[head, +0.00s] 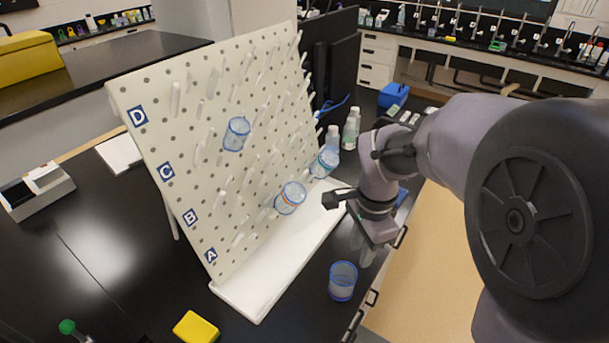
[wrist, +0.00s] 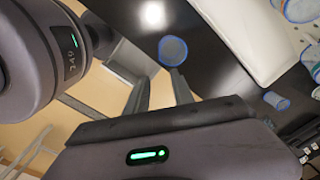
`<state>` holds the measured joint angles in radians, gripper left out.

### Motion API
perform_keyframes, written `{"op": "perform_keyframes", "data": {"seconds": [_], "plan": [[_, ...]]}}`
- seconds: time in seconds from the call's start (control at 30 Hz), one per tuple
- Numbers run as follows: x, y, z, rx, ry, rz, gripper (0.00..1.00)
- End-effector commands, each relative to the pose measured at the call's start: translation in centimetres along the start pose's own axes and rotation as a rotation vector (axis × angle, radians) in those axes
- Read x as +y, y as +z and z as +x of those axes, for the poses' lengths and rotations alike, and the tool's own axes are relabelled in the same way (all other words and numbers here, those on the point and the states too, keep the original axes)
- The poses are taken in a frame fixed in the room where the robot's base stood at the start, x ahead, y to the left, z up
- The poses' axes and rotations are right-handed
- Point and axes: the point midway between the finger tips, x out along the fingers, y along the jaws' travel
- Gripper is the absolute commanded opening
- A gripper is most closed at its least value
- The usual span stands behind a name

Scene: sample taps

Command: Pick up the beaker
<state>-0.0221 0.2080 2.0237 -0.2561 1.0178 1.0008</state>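A clear beaker with a blue rim (head: 342,281) stands upright on the black bench near its front edge, to the right of the pegboard's white base. It also shows in the wrist view (wrist: 172,51), just beyond my fingertips. My gripper (head: 363,250) is above and behind the beaker in the head view, fingers pointing down. In the wrist view the two fingers (wrist: 160,76) are spread apart with nothing between them. The gripper is open and does not appear to touch the beaker.
A white pegboard (head: 195,130) stands left of the beaker, with several blue-rimmed beakers on its pegs, such as one low down (head: 290,198). Bottles (head: 349,133) stand behind it. A yellow block (head: 196,328) lies at the front. Drawer handles line the bench edge.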

Motion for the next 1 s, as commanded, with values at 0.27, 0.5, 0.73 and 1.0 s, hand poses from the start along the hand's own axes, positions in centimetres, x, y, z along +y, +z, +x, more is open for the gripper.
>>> {"op": "perform_keyframes", "data": {"seconds": [0.27, 0.5, 0.73, 1.0], "plan": [[-0.5, -0.5, 6.3, 0.002, 0.046, 0.073, 0.29], [-0.3, -0.4, 12.6, 0.002, 0.043, 0.072, 0.29], [-0.3, -0.2, 14.8, 0.002, 0.042, 0.071, 0.29], [-0.3, 0.2, 19.1, 0.002, 0.041, 0.071, 0.29]]}}
